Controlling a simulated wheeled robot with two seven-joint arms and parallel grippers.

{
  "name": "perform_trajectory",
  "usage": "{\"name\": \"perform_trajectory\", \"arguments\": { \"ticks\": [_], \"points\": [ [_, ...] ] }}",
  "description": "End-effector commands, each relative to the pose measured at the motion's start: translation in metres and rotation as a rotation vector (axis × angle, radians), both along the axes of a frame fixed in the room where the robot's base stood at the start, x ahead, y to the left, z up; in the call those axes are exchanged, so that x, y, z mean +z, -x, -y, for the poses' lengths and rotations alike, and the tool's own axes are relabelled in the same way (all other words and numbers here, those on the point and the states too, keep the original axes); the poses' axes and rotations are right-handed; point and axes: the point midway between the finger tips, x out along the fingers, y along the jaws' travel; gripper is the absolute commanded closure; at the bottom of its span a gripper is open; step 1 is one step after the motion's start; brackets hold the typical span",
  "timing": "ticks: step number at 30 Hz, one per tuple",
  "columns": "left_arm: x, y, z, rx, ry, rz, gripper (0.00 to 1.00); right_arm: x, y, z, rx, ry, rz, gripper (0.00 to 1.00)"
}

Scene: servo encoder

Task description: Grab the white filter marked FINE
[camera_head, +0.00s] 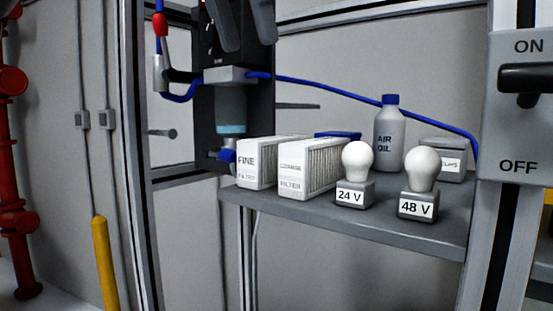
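The white filter marked FINE (250,172) stands upright at the left end of the grey shelf (425,232). Its labelled front faces me and its pleated side shows partly. A similar white filter marked COARSE (295,178) stands close to its right and hides part of that side. My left gripper (248,46) shows only as two dark fingers at the top edge, pointing down. The fingers are apart with nothing seen between them. They are above the FINE filter in the picture and clear of it. My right gripper is not in view.
Two white bulbs on bases marked 24 V (354,178) and 48 V (418,186) stand right of the filters. An AIR OIL bottle (389,137) and a grey box (443,160) stand behind. A blue hose (345,90) crosses above. An ON/OFF switch panel (515,130) is at right.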

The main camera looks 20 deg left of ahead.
Motion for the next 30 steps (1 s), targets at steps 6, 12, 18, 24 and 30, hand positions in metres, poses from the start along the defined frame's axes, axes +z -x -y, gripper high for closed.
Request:
{"name": "perform_trajectory", "arguments": {
  "ticks": [6,12,18,24,30],
  "points": [
    [-0.024,-0.01,0.003,-0.002,-0.001,-0.002,0.62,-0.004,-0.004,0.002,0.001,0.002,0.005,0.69],
    [-0.053,-0.022,0.007,0.0,-0.003,-0.001,0.62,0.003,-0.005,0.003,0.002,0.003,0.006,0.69],
    [-0.083,-0.033,0.011,-0.001,-0.002,-0.001,0.62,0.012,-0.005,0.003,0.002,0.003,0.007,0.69],
    [-0.103,-0.041,0.014,-0.001,-0.001,-0.001,0.62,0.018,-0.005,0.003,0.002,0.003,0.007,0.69],
    [-0.109,-0.043,0.015,0.0,0.001,0.0,0.62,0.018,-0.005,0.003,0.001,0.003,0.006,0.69]
  ]
}}
